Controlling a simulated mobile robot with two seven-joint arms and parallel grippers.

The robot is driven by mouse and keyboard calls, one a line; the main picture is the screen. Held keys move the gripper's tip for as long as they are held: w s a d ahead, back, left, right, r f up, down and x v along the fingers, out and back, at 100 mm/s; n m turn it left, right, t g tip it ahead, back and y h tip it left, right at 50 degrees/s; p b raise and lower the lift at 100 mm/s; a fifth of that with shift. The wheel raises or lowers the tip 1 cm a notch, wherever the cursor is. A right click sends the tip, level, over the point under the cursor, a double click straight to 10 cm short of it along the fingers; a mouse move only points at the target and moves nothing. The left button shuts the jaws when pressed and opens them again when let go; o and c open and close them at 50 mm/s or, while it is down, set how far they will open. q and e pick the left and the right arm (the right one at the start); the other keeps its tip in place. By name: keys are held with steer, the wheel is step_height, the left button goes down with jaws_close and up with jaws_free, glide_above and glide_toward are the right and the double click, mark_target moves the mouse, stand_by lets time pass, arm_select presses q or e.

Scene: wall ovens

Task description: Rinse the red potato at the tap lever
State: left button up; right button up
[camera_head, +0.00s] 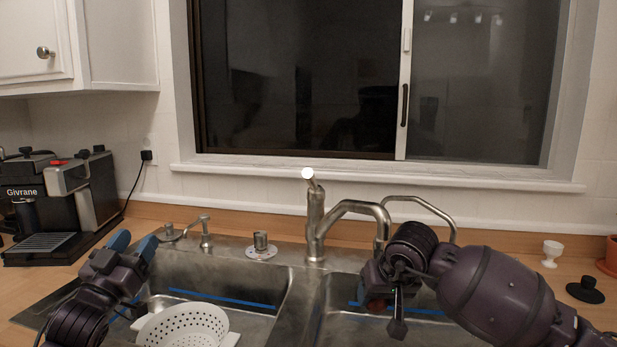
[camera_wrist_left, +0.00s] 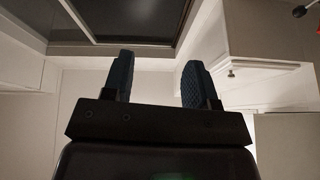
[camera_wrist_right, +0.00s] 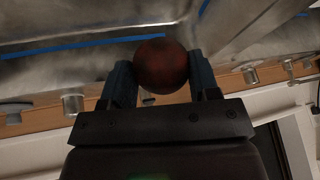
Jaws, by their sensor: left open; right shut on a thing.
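The red potato (camera_wrist_right: 160,65) shows in the right wrist view as a dark red round thing between the two blue fingers. My right gripper (camera_wrist_right: 161,78) is shut on it. In the head view this gripper (camera_head: 376,304) points down over the right sink basin, below the spout, and mostly hides the potato. The tap (camera_head: 317,228) is brushed metal with a curved spout. Its tap lever (camera_head: 313,183) tilts up and left and ends in a white round tip. My left gripper (camera_head: 134,245) is open and empty above the left basin, left of the tap; it also shows in the left wrist view (camera_wrist_left: 157,80).
A white colander (camera_head: 185,326) sits in the left basin. A coffee machine (camera_head: 60,200) stands on the left counter. A thin second faucet (camera_head: 425,203), a white cup (camera_head: 551,253) and a black stopper (camera_head: 585,290) are on the right. A window sill runs behind the tap.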

arm_select(q)
steer(key=w+d+r+g, duration=0.1)
steer(key=w+d+r, duration=0.1)
steer(key=d, duration=0.5)
steer(key=w+d+r+g, duration=0.2)
steer(key=w+d, duration=0.1)
steer(key=d, duration=0.4)
steer(key=m+g+h, duration=0.1)
steer(key=m+g, duration=0.1)
steer(key=g, duration=0.1)
glide_toward(306, 177)
steer(key=shift+x, duration=5.7)
steer(key=shift+c, duration=0.5)
jaws_close()
